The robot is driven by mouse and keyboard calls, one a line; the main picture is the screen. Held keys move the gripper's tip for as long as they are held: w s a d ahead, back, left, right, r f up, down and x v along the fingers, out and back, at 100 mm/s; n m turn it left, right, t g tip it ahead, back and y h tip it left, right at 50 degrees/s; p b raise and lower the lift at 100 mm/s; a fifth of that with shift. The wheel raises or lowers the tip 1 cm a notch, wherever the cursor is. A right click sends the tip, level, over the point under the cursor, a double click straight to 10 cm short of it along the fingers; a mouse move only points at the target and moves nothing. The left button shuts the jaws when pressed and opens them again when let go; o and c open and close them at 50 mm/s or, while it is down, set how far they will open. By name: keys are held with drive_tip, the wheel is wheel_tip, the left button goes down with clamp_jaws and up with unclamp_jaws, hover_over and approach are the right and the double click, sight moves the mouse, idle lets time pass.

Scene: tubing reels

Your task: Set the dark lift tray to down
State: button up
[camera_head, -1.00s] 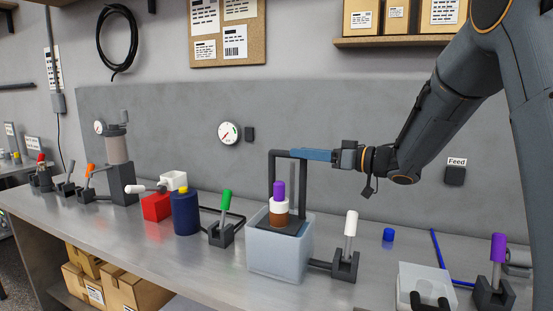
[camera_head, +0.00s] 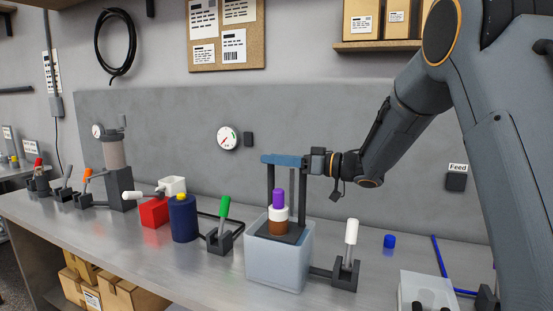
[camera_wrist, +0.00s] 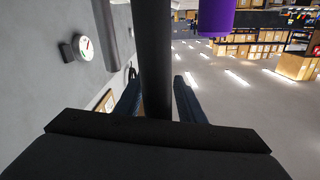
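The dark lift tray (camera_head: 275,235) sits inside a translucent bin (camera_head: 277,262), near the bin's rim. Its dark frame has two uprights, one of them the right upright (camera_head: 303,190), rising well above the bin. A stack with a brown base, a white ring and a purple top (camera_head: 278,198) stands on the tray. My gripper (camera_head: 284,160) is at the top of the frame, its blue fingers covering the crossbar. In the wrist view, my fingers (camera_wrist: 157,97) look spread on both sides of a dark bar (camera_wrist: 155,60). Contact with the bar is unclear.
A white-handled lever (camera_head: 350,235) stands right of the bin, joined to it by a dark link. A green-handled lever (camera_head: 224,207), a navy cylinder (camera_head: 184,220) and a red block (camera_head: 154,212) stand left. A blue cap (camera_head: 389,241) lies at the right.

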clamp_jaws()
wheel_tip(320, 180, down, 10)
drive_tip(key=b, duration=0.2)
drive_tip(key=shift+b, duration=0.4)
drive_tip(key=shift+f, duration=0.4)
drive_tip(key=shift+s+f, duration=0.1)
drive_tip(key=shift+f, duration=0.05)
unclamp_jaws()
drive_tip(key=shift+r, duration=0.2)
drive_tip(key=shift+r, duration=0.1)
